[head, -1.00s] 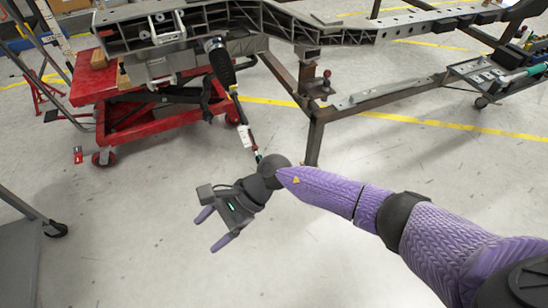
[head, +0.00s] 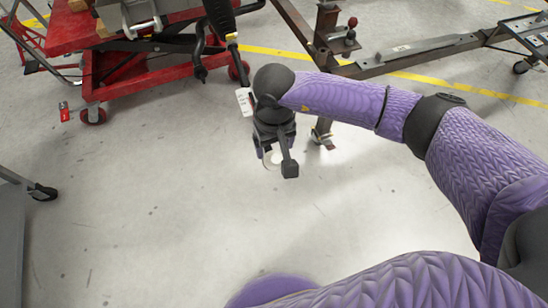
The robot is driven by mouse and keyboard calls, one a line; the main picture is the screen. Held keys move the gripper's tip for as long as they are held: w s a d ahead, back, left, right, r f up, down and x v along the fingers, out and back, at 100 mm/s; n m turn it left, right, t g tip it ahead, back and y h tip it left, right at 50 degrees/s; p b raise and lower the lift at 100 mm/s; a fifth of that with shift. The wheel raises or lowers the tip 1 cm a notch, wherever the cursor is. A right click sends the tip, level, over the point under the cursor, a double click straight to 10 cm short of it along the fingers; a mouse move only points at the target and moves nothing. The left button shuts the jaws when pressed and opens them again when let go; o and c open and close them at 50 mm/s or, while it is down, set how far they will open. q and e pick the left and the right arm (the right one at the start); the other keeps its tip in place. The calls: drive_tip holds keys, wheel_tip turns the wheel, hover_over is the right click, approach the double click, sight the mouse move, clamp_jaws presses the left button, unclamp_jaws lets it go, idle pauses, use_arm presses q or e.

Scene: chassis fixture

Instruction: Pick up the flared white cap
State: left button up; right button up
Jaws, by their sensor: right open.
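My right gripper (head: 274,150) points down toward the floor in the middle of the head view. A small pale round shape (head: 272,161), which looks like the flared white cap, shows just under the fingers. The gripper covers much of it, and I cannot tell whether the fingers touch it. My left gripper is not in view.
A red wheeled lift cart (head: 140,75) stands at the upper left. A brown steel frame (head: 420,55) stands at the upper right. A white tag (head: 244,101) hangs just left of my right wrist. A grey cart (head: 12,235) is at the left edge. The floor (head: 150,210) between is clear.

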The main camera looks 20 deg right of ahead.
sight(275, 154)
wheel_tip(275, 154, down, 4)
drive_tip(key=shift+r+b, duration=0.1)
drive_tip(key=shift+b, duration=0.65)
drive_tip(key=shift+r, duration=0.2)
clamp_jaws()
